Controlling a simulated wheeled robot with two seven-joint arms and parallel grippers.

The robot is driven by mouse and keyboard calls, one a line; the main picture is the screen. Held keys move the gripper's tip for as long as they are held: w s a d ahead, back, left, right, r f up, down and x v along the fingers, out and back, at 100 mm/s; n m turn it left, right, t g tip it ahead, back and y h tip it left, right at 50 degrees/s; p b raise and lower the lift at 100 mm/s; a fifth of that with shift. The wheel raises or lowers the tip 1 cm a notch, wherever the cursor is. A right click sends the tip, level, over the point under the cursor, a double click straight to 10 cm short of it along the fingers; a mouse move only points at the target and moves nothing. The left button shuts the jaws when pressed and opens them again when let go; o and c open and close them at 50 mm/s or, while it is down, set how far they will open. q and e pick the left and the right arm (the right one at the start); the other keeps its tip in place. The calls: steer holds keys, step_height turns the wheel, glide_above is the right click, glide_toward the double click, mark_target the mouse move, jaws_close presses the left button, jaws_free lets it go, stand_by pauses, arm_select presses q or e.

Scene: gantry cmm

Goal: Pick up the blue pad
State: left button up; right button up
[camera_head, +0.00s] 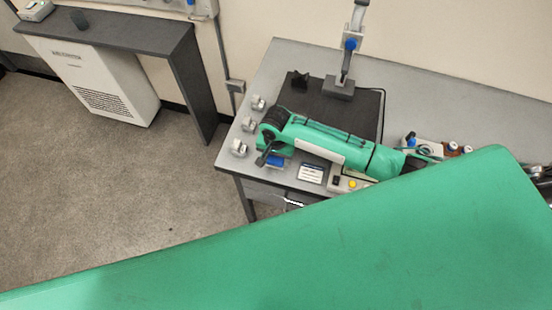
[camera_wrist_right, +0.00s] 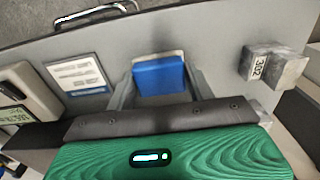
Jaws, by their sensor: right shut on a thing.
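The blue pad (camera_head: 275,161) is near the table's front left edge in the head view, partly covered by my right arm. In the right wrist view the blue pad (camera_wrist_right: 160,80) sits between the two grey fingers of my right gripper (camera_wrist_right: 162,90), with a pale strip along its far edge. My right gripper (camera_head: 266,155) is shut on the pad. Whether the pad touches the table or is slightly raised, I cannot tell. My left gripper is not in view.
Several small metal blocks (camera_head: 239,148) stand along the table's left edge; one marked 302 (camera_wrist_right: 259,65) is right of the pad in the wrist view. A white label card (camera_head: 311,173) lies beside the pad. Behind is a dark plate (camera_head: 333,110) with a measuring column (camera_head: 347,60).

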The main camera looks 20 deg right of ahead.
mark_target(276, 158)
step_height(276, 158, up, 19)
steer(key=b, duration=0.2)
steer(key=shift+b, duration=0.4)
